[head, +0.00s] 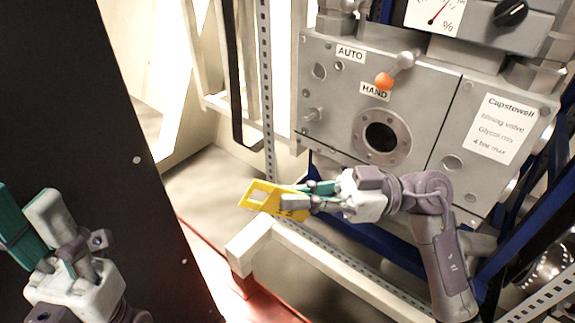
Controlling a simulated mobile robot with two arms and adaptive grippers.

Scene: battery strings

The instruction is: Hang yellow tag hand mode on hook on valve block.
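The grey valve block (335,141) fills the upper right of the head view. A short metal peg, which looks like the hook (313,115), sticks out near its left edge. The lever's orange knob (384,81) is just above the HAND label (374,92). My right gripper (296,199) is shut on the yellow tag (258,195), in front of and below the block's lower left corner. The tag is tilted and apart from the hook; its slot shows at its left end. My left gripper (30,220) is at the lower left, fingers apart, seemingly empty.
A dark panel (95,110) stands on the left. A pale beam (250,245) and perforated rails (267,90) run near the tag. Blue frame members (500,240) are below the block. A round flanged port (381,137) is at the block's middle.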

